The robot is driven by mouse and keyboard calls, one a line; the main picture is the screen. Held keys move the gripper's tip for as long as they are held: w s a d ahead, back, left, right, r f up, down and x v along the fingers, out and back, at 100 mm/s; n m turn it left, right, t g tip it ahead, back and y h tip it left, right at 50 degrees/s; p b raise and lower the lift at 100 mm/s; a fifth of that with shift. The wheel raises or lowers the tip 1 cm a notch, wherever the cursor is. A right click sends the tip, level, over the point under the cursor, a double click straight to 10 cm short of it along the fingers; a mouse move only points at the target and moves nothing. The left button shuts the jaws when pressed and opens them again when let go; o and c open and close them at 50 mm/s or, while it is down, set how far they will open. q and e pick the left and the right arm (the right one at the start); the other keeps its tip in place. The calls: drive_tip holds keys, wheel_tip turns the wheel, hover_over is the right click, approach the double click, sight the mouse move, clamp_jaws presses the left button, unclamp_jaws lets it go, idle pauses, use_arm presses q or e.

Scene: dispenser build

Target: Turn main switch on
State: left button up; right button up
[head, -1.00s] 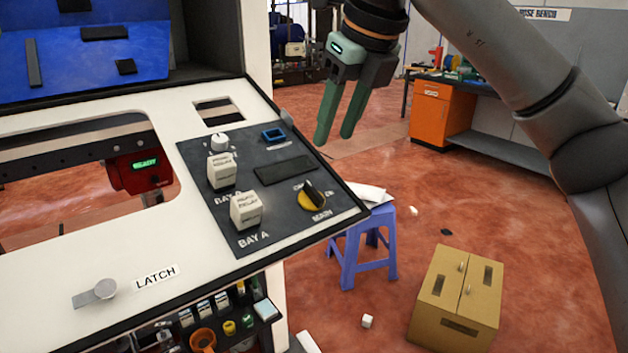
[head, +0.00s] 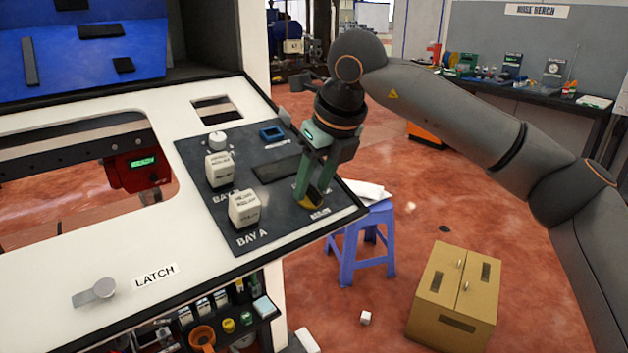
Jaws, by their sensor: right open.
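The main switch (head: 310,200) is a rotary knob with a yellow base on the dark control panel (head: 285,222), above the MAIN label. My right gripper (head: 311,197) points down at it, with its green fingers at the knob and hiding most of it. The jaws are open, with the fingertips around or just beside the knob; contact cannot be told. The knob's angle is hidden. My left gripper is not in view.
Two white relay blocks (head: 244,209) (head: 219,170) stand on the panel left of the switch, with a white round knob (head: 217,141) behind. A LATCH lever (head: 98,291) is at the front left. A blue stool (head: 362,240) and a cardboard box (head: 455,296) stand right of the machine.

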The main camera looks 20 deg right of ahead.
clamp_jaws()
idle(0.3)
